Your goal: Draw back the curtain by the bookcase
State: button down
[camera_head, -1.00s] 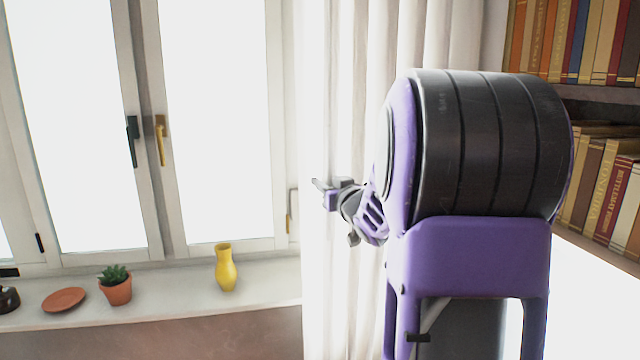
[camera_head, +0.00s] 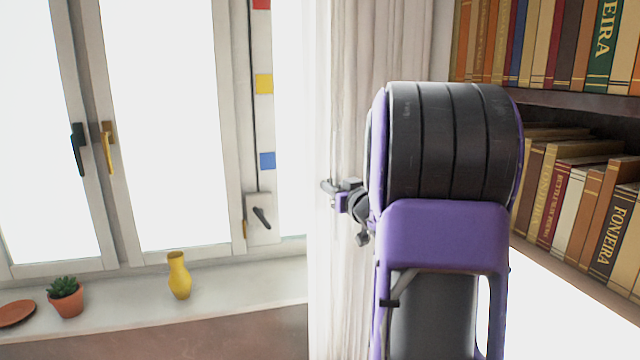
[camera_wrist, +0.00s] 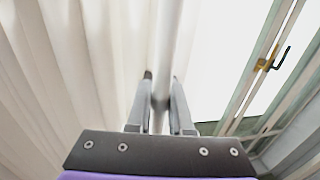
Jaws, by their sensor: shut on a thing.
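The curtain (camera_head: 345,290) is white and hangs in upright folds between the window and the bookcase (camera_head: 562,102). My gripper (camera_head: 328,186) is at the curtain's window-side edge, left of my dark and purple arm. In the wrist view my gripper (camera_wrist: 161,82) has its two fingers closed about a pale upright strip at that edge. I cannot tell whether the strip is a fold or a rod. The curtain's folds (camera_wrist: 60,50) fill the left of that view. My arm hides part of the curtain in the head view.
The window (camera_head: 165,120) stands at the left. Its sill (camera_head: 235,290) bears a yellow vase (camera_head: 178,275), a potted plant (camera_head: 65,297) and a terracotta saucer (camera_head: 15,313). A crank box (camera_head: 262,218) and coloured squares (camera_head: 264,84) are beside the window. The bookcase shelves hold many books.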

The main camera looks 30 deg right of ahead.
jog(key=shift+s+d+r, duration=0.1)
jog(key=shift+s+d, duration=0.15)
jog(key=shift+d, duration=0.7)
jog(key=c, duration=0.8)
grip_release()
jog(key=shift+s, duration=0.1)
